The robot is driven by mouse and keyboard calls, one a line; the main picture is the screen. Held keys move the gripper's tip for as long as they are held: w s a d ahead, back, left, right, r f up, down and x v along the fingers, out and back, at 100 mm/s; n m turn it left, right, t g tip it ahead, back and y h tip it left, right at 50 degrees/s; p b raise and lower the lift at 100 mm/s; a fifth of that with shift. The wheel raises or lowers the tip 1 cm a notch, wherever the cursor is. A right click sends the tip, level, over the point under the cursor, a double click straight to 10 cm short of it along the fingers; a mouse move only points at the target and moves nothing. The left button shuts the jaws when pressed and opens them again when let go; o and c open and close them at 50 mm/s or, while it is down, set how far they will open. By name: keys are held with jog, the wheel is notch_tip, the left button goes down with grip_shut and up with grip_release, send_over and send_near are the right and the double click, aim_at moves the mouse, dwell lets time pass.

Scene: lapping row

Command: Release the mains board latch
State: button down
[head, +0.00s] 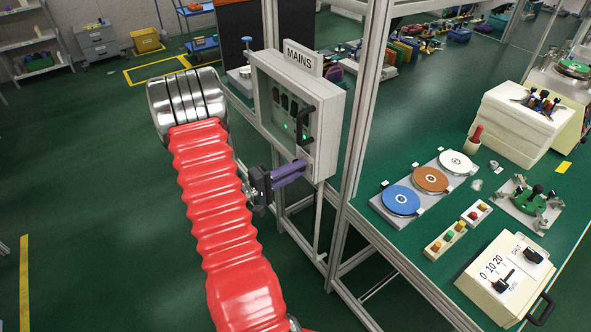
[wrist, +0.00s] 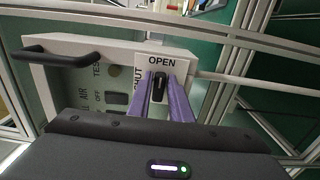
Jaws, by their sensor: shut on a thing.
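The mains board (head: 325,155) is a pale box on a frame post, under a MAINS sign (head: 303,57), with a windowed front. It also fills the upper middle of the wrist view (wrist: 95,52). My gripper (head: 302,168) reaches its lower front with purple fingers; in the head view they hide the latch. In the wrist view my gripper (wrist: 160,92) is shut on the black latch (wrist: 159,82), one finger each side. The latch stands roughly upright in the picture, its top towards OPEN on the white plate (wrist: 178,67); SHUT is printed on the plate's left.
A black door handle (head: 304,126) sticks out above my gripper; in the wrist view it is at left (wrist: 45,55). Metal frame posts (head: 362,110) stand close right of the board. Beyond them is a green bench (head: 400,240) with discs and a control box (head: 505,275).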

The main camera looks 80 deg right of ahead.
jog(key=shift+s+a+f, duration=0.15)
jog(key=shift+s+f, duration=0.05)
jog(key=shift+f, duration=0.05)
jog(key=c, duration=2)
grip_release()
jog(key=shift+o, duration=1.4)
jog(key=shift+w+r, duration=0.1)
jog(key=shift+r, duration=0.05)
jog(key=shift+w, duration=0.1)
jog(key=v, duration=1.3)
jog(key=shift+w+a, duration=0.2)
